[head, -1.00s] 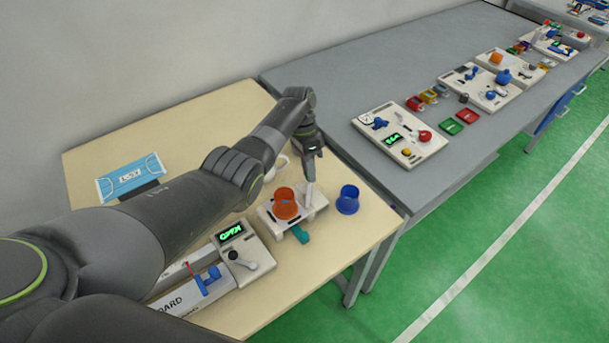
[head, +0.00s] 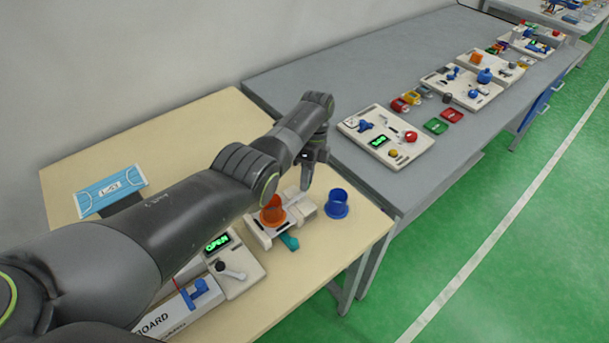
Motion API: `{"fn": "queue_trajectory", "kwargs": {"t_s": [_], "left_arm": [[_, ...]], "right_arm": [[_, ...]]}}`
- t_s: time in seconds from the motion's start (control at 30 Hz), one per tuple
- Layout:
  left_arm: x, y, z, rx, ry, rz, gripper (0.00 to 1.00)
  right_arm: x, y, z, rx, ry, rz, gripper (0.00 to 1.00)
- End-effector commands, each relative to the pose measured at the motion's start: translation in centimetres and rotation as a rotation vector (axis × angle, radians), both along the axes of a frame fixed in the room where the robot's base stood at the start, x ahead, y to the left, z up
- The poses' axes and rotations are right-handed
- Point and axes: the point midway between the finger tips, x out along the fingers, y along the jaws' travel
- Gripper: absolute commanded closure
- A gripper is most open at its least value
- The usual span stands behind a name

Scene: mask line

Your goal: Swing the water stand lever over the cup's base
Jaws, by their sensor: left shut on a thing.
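The water stand (head: 267,234) is a small off-white block near the table's right edge. An orange cup (head: 272,212) stands on it, and a teal piece (head: 289,242) sticks out at its front. My left gripper (head: 307,183) is behind and right of the orange cup, over the stand's far right part. It is shut on a slim, pale upright piece that appears to be the stand's lever; the grip is small and partly hidden by my arm. A blue cup (head: 337,204) stands apart, just right of the stand. My right gripper is not in view.
A box with a green OPEN display (head: 216,243) and a blue-handled device (head: 200,292) sit left of the stand. A blue mask pack (head: 111,188) lies at the back left. A grey table (head: 300,80) with several devices adjoins at the right.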

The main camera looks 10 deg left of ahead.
Motion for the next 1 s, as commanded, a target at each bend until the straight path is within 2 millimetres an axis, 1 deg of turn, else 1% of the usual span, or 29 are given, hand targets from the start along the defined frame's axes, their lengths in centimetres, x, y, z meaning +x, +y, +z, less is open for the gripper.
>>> {"fn": "queue_trajectory", "kwargs": {"t_s": [0.23,0.7,0.73,0.87,0.9,1.0], "left_arm": [[-0.07,-0.25,0.12,0.000,-0.003,-0.063,1.00],[-0.11,-0.29,0.07,0.000,-0.002,-0.074,1.00],[-0.11,-0.29,0.07,0.000,-0.002,-0.074,0.76],[-0.13,-0.29,0.05,-0.001,-0.002,-0.073,0.59],[-0.13,-0.28,0.04,-0.001,-0.002,-0.073,0.58],[-0.14,-0.27,0.03,-0.001,-0.001,-0.073,0.58]], "right_arm": [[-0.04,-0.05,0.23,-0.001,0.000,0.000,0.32],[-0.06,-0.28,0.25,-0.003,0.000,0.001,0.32],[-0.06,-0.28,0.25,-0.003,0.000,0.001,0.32],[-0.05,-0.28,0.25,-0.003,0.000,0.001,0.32],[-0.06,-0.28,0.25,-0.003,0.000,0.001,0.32],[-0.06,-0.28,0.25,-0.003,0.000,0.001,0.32]]}}
